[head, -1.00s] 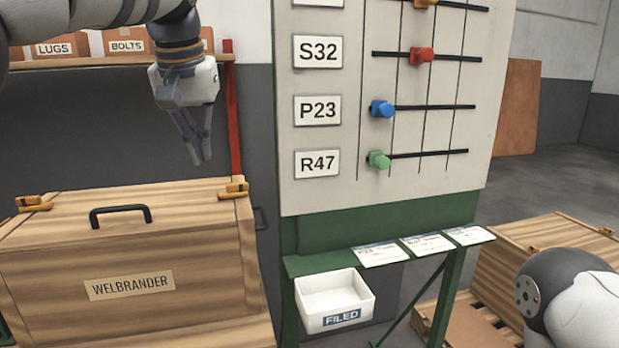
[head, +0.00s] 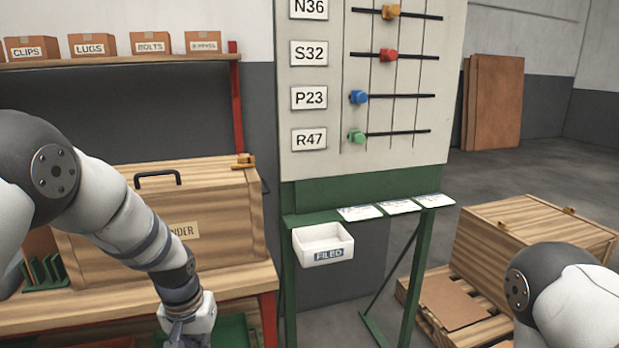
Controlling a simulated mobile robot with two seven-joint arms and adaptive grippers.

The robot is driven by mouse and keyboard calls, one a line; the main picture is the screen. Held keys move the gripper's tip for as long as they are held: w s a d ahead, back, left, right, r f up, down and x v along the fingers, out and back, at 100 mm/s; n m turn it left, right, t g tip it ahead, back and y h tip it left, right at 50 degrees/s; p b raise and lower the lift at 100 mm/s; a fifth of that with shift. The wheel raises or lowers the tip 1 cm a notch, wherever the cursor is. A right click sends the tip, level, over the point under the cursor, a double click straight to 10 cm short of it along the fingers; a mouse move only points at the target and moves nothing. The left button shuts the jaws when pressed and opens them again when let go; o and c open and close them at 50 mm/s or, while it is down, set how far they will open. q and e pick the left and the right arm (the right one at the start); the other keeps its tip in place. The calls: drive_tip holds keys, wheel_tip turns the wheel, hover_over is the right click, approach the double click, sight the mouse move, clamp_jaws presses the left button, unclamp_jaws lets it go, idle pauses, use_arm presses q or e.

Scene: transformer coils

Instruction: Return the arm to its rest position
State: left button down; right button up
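My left arm comes in from the left and reaches down across the front of the workbench. Its gripper (head: 186,338) is at the bottom edge of the head view, mostly cut off, so its fingers cannot be judged. It is in front of the wooden crate (head: 225,215) with the black handle, above or beside a green tray (head: 238,332). My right arm shows at the lower right only as its upper links. Its gripper is out of view.
A board with coloured sliders (head: 400,150) stands in the middle on a green frame. Cards (head: 400,206) lie on its ledge, and a white FILED bin (head: 323,244) hangs below. Labelled boxes (head: 150,43) sit on a shelf. A wooden crate (head: 535,232) stands on a pallet at right.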

use_arm(q)
drive_tip(key=s+f+g, duration=0.1)
drive_tip(key=s+f, duration=1)
drive_tip(key=s, duration=0.4)
drive_tip(key=s+a+f+g, duration=0.1)
drive_tip(key=s+a, duration=0.1)
drive_tip(key=s, duration=2.1)
drive_tip(key=shift+s+g, duration=0.3)
drive_tip(key=shift+g, duration=0.1)
